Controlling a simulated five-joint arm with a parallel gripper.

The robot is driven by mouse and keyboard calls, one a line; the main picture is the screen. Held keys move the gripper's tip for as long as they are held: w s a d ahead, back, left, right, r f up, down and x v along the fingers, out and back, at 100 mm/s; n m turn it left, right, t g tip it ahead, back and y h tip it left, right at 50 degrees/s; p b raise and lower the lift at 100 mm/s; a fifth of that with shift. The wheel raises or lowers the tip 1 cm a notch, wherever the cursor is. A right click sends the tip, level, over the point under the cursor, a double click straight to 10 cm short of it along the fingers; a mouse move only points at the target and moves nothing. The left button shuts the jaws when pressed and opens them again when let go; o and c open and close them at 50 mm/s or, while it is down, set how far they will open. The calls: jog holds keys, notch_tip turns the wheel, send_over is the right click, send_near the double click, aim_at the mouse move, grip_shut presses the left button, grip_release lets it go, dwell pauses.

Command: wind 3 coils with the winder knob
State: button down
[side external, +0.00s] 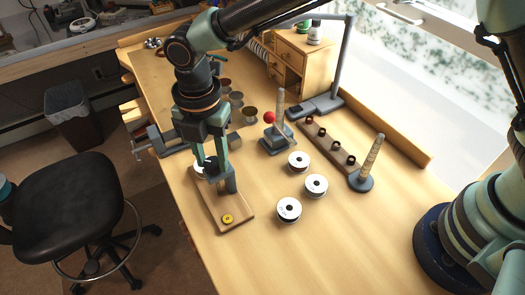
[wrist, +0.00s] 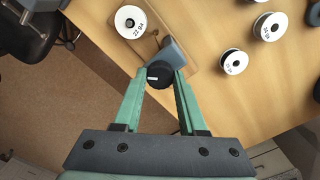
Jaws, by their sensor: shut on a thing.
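The winder is a wooden board (side external: 236,213) with a grey upright block (side external: 231,181) and a yellow button (side external: 228,219) at its near end. My gripper (side external: 209,165) is low over the board. In the wrist view my gripper (wrist: 160,78) is shut on the black winder knob (wrist: 158,72), beside the grey block (wrist: 175,53). A white-faced spool (wrist: 131,20) with a printed label is beyond the block; in the side view it is mostly hidden behind my gripper. The coil winding itself cannot be made out.
Several white spools (side external: 289,210) stand right of the board. A grey stand with a red ball (side external: 269,117), a wooden rack of dark rings (side external: 327,143) and a post on a grey base (side external: 361,182) are farther right. The near tabletop is clear.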

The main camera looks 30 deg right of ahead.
jog(key=m, duration=0.6)
jog(key=shift+r, duration=0.15)
jog(key=m, duration=0.6)
jog(key=shift+m, duration=0.4)
jog(key=m, duration=1.2)
jog(key=shift+m, duration=0.3)
jog(key=m, duration=1.2)
jog(key=shift+m, duration=0.4)
jog(key=m, duration=1.2)
jog(key=shift+m, duration=0.3)
